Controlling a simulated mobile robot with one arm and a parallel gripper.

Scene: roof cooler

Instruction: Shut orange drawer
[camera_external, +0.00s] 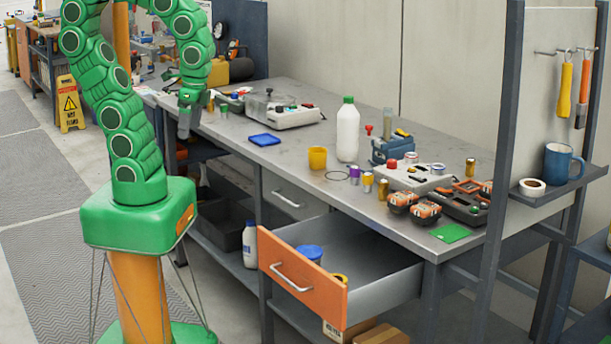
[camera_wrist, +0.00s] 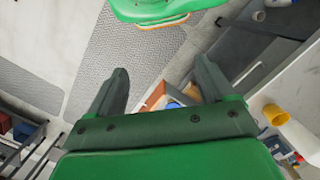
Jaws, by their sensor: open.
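The orange drawer (camera_external: 330,297) is pulled well out from under the right part of the workbench. Its orange front faces lower left and carries a silver handle (camera_external: 292,277). A blue-lidded item (camera_external: 309,253) and a small yellow item (camera_external: 340,279) lie inside. My gripper (camera_external: 184,136) hangs fingers down at the bench's left front edge, well apart from the drawer. In the wrist view my gripper (camera_wrist: 158,72) is open and empty. Part of the orange drawer front (camera_wrist: 153,97) shows farther off between the fingers; the rest is hidden by the gripper body.
The workbench top (camera_external: 290,160) holds a white bottle (camera_external: 347,132), a yellow cup (camera_external: 317,158) and tools. A grey drawer (camera_external: 287,195) sits left of the orange one. A bottle (camera_external: 250,245) stands on the lower shelf. The floor (camera_external: 215,315) before the drawer looks clear.

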